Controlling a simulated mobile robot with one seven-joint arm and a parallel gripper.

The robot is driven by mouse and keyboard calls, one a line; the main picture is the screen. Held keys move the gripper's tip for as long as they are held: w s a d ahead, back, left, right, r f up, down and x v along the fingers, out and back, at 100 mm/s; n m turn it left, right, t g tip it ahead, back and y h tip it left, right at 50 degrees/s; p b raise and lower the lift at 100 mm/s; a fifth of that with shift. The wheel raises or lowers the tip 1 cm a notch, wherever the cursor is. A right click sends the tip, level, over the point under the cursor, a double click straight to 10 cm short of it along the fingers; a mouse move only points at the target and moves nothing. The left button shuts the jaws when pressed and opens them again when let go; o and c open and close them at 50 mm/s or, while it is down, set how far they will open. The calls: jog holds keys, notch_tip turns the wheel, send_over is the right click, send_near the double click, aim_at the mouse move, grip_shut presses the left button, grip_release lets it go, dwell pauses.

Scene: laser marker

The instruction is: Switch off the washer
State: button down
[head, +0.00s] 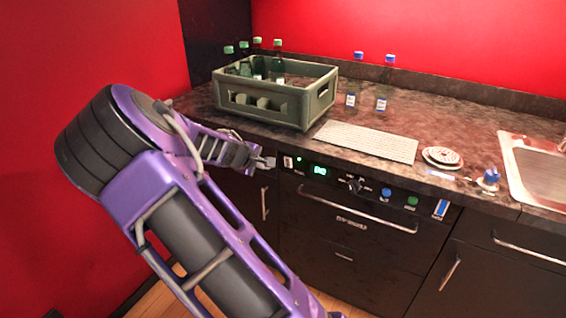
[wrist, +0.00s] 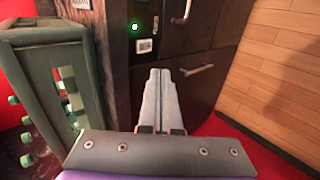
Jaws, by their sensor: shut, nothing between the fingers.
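The washer (head: 345,232) is a dark built-in front under the counter with a bar handle. Its control panel along the top has a white rocker-like switch (head: 288,162) at the left end, a lit green light (head: 299,160), a lit green display (head: 320,171), a black knob (head: 354,185), a blue button (head: 386,193) and a green button (head: 411,202). My gripper (head: 269,162) is shut and empty, just left of the white switch. In the wrist view the shut fingers (wrist: 160,74) point toward the white switch (wrist: 144,46) and green light (wrist: 135,27); contact does not show.
A green crate (head: 262,115) with bottles stands on the counter above my gripper; its side (wrist: 50,90) is close at left in the wrist view. Two bottles (head: 352,82), a white ribbed mat (head: 366,142) and a sink (head: 540,172) are farther right.

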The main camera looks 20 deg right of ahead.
send_near(288, 162)
jog(key=shift+b+x, duration=0.3)
jog(key=shift+x, duration=2.75)
jog(key=shift+s+a+f, duration=0.1)
jog(key=p, duration=0.3)
jog(key=shift+w+d+r+y, duration=0.2)
jog(key=shift+d+r+y, duration=0.15)
jog(key=shift+r+y, duration=0.05)
jog(key=shift+a+f+b, duration=0.1)
jog(key=shift+f+b, duration=0.4)
jog(key=shift+r, duration=0.2)
